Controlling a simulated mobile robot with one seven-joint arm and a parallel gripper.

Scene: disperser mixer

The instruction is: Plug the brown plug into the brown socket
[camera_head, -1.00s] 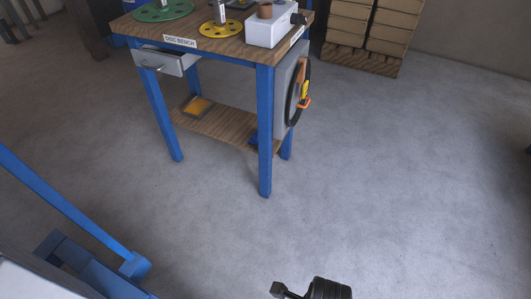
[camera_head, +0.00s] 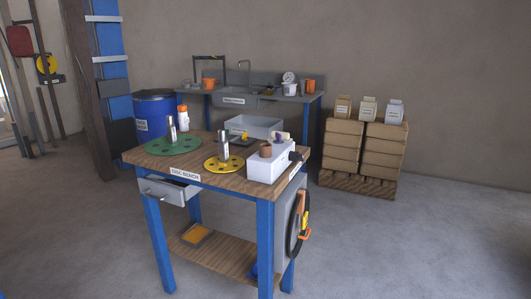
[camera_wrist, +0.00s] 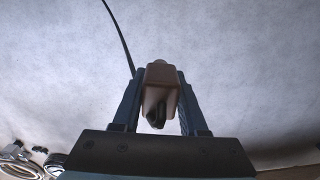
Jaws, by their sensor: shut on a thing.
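In the wrist view, my gripper (camera_wrist: 160,75) is shut on a tan-brown plug (camera_wrist: 160,92), which sits between the two dark fingers. A dark slot or prong shows at the plug's near end. In the head view, a white box (camera_head: 268,167) stands on the right front of the disc bench. A brown round piece (camera_head: 265,150) and a purple-and-white piece (camera_head: 281,138) are on its top. I cannot tell if the brown piece is the socket. My gripper is not in the head view.
The disc bench (camera_head: 216,178) carries a green disc (camera_head: 173,146) and a yellow disc (camera_head: 224,164). A coiled black cable (camera_head: 296,232) hangs at its right side. A thin black cable (camera_wrist: 118,32) crosses the wrist view. Stacked boxes (camera_head: 363,151) stand behind; floor is clear at right.

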